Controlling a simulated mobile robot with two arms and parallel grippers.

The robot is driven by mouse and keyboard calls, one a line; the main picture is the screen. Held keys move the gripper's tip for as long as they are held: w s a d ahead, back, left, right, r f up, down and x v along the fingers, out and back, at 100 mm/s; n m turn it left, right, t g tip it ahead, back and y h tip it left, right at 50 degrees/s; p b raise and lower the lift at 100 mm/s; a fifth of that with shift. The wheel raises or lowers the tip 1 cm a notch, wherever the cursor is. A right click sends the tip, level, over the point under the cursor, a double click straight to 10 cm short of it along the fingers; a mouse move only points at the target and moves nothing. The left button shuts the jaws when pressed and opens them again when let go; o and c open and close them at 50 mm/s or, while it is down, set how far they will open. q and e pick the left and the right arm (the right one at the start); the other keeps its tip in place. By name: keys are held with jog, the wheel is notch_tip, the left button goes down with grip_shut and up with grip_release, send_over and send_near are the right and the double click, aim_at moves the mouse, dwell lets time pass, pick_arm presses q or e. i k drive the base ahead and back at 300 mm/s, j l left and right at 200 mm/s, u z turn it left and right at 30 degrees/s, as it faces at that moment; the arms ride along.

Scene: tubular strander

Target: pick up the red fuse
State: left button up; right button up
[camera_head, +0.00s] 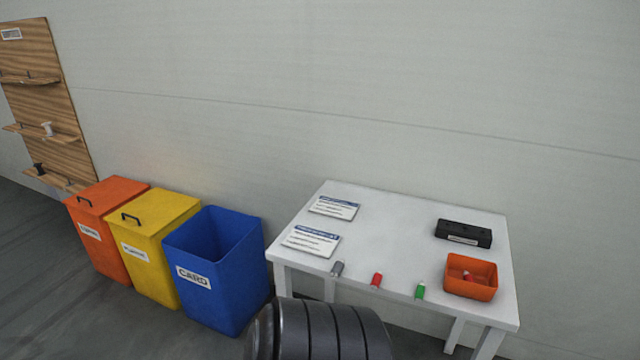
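The red fuse (376,280) is a small red cylinder with a pale end, lying near the front edge of the white table (390,230). It sits between a grey fuse (337,268) on its left and a green fuse (420,290) on its right. Nothing covers it. Neither of my grippers shows in the head view. A dark ribbed cylindrical part, which seems to be mine, is at the bottom centre, in front of the table's front edge.
An orange bin (472,290) holding something small and a black box (463,233) stand on the table's right side. Two printed cards (334,208) lie at its left. Blue (215,300), yellow (150,235) and orange (100,205) waste bins stand left of the table.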

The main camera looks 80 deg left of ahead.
aim_at(376, 281)
jog(key=u, duration=2.15)
jog(key=i+j, duration=0.1)
jog(key=j+u, duration=0.05)
jog(key=j, duration=0.05)
